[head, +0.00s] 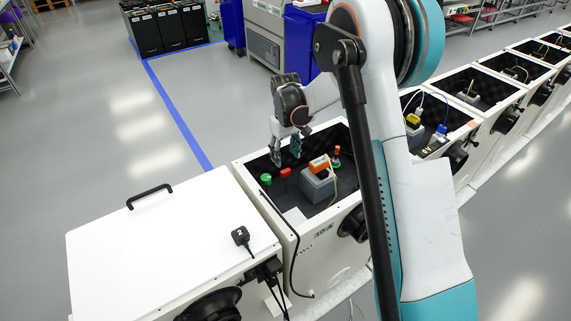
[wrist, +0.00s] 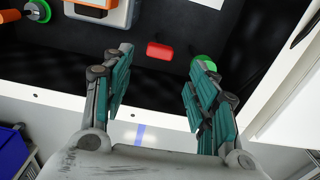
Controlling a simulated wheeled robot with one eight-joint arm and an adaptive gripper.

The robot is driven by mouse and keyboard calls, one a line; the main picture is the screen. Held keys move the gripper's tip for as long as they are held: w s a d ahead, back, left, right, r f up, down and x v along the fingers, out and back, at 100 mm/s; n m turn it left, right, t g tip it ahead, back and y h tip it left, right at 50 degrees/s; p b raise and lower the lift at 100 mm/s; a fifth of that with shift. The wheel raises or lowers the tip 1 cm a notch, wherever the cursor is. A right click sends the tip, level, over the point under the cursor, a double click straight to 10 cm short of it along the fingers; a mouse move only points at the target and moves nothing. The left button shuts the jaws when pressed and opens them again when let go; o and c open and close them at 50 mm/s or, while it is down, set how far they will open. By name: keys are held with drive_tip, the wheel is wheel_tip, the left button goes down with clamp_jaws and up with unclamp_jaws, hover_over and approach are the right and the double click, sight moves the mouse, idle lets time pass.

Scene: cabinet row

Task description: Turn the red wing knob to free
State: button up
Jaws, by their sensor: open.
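The red wing knob (wrist: 160,51) lies on the dark floor of the open cabinet in the wrist view, ahead of and between my fingers; its long side runs roughly across the picture. In the head view it is a small red piece (head: 286,172) near the cabinet's left side. My gripper (head: 286,160) reaches down into the open cabinet from above. In the wrist view my gripper (wrist: 158,100) has its two teal fingers spread wide, with nothing between them. The fingers do not appear to touch the knob.
A green knob (head: 266,179) is left of the red one. A grey box with an orange top (head: 319,177) and another orange part on a green base (head: 337,158) stand to the right. The white cabinet walls (head: 252,180) surround them. A closed white lid (head: 165,240) is at left.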

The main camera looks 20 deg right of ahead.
drive_tip(key=shift+r, duration=2.15)
drive_tip(key=s+r+m+t, duration=0.2)
drive_tip(key=s+r+t, duration=0.1)
drive_tip(key=s+r, duration=1.25)
drive_tip(key=s+r+m+t, duration=0.1)
drive_tip(key=s+t, duration=0.3)
drive_tip(key=s, duration=1.4)
drive_tip(key=shift+r+m, duration=0.2)
drive_tip(key=shift+m, duration=0.2)
